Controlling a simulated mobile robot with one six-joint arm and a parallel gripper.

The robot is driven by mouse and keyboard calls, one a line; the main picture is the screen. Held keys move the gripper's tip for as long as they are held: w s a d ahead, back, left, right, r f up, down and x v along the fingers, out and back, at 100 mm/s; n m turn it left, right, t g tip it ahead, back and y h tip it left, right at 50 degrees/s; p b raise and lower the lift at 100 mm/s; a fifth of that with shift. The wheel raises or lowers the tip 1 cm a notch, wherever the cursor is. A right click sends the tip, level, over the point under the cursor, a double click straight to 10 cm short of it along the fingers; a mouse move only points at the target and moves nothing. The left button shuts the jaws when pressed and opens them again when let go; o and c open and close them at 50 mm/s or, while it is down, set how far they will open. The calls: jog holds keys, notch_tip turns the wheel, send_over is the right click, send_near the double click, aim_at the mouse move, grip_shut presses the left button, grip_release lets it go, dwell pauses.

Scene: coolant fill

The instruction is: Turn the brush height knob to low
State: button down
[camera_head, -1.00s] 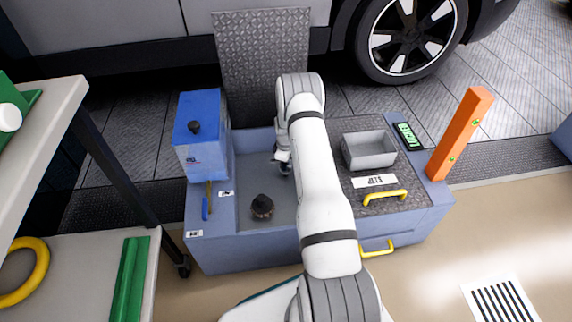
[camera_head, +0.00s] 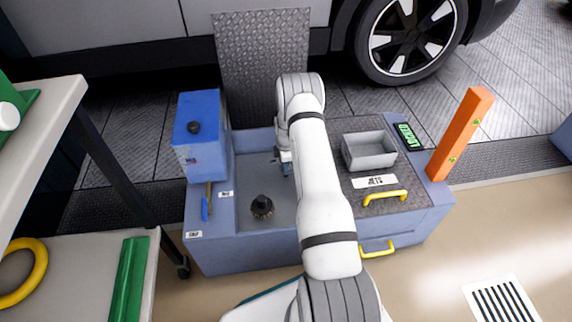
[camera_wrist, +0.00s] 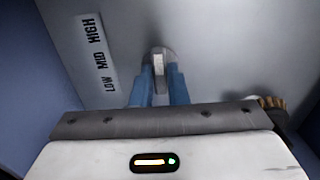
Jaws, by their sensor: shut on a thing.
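The brush height knob (camera_wrist: 159,60) is a small round grey knob with a pale bar, on the grey recessed floor in the wrist view. My gripper (camera_wrist: 158,78) has its two blue fingers shut on the knob, one on each side of the bar. A white label (camera_wrist: 101,52) left of the knob reads LOW, MID, HIGH, with LOW nearest my gripper. I cannot tell which word the knob points to. In the head view my gripper (camera_head: 286,167) reaches down into the recess, and my arm and fingers largely hide the knob.
A dark round brush (camera_head: 262,208) stands in the recess near my gripper; its edge shows in the wrist view (camera_wrist: 268,103). A blue box (camera_head: 200,160) stands left of the recess. A grey tray (camera_head: 369,150) and orange post (camera_head: 460,133) stand right. A raised metal plate (camera_head: 262,65) is behind.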

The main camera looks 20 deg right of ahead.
jog(key=c, duration=1.4)
grip_release()
jog(key=shift+c, duration=0.2)
notch_tip(320, 180, up, 8)
jog(key=p, duration=0.3)
jog(key=shift+f, duration=0.1)
